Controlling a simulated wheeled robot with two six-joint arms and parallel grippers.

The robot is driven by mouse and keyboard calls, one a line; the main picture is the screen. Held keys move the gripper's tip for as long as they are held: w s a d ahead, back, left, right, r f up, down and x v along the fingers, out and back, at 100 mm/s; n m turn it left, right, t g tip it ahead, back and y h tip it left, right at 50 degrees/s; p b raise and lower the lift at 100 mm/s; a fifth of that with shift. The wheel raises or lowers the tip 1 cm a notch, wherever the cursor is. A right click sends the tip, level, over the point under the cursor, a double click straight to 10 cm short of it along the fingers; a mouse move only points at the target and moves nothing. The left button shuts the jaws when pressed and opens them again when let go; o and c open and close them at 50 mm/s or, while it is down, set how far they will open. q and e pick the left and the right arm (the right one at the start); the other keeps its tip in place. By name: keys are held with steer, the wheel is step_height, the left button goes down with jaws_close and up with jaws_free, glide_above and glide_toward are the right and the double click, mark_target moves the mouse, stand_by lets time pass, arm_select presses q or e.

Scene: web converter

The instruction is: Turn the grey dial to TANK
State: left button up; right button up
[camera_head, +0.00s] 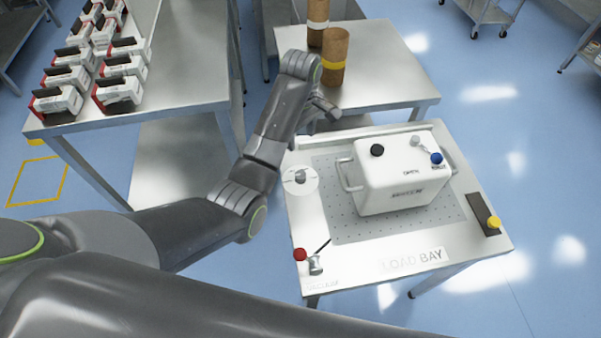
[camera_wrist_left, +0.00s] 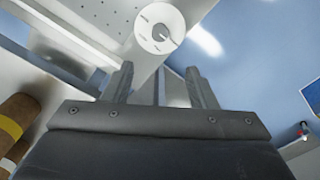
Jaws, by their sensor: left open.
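The grey dial (camera_head: 301,176) sits on a round white plate at the left edge of the load bay table. Its labels are too small to read. My left gripper (camera_head: 328,114) is above the table's far left corner, beyond the dial and apart from it. In the left wrist view the dial (camera_wrist_left: 161,31) shows on its white disc, ahead of the two fingertips (camera_wrist_left: 160,78). The fingers are spread with nothing between them. My right gripper is not in view.
A white box (camera_head: 400,185) with side handles, a black knob and a blue knob stands on the table (camera_head: 310,225). A red-topped lever (camera_head: 315,263) is at the front left, a yellow button (camera_head: 493,222) at the right. Brown cylinders (camera_head: 335,75) stand on the table behind.

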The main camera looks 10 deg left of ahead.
mark_target(300, 174)
arm_select(q)
step_height(300, 174, down, 17)
steer(key=shift+r+b, duration=0.1)
steer(key=shift+b, duration=0.7)
steer(key=c, duration=1)
steer(key=shift+o, duration=0.2)
steer(key=shift+m, duration=0.3)
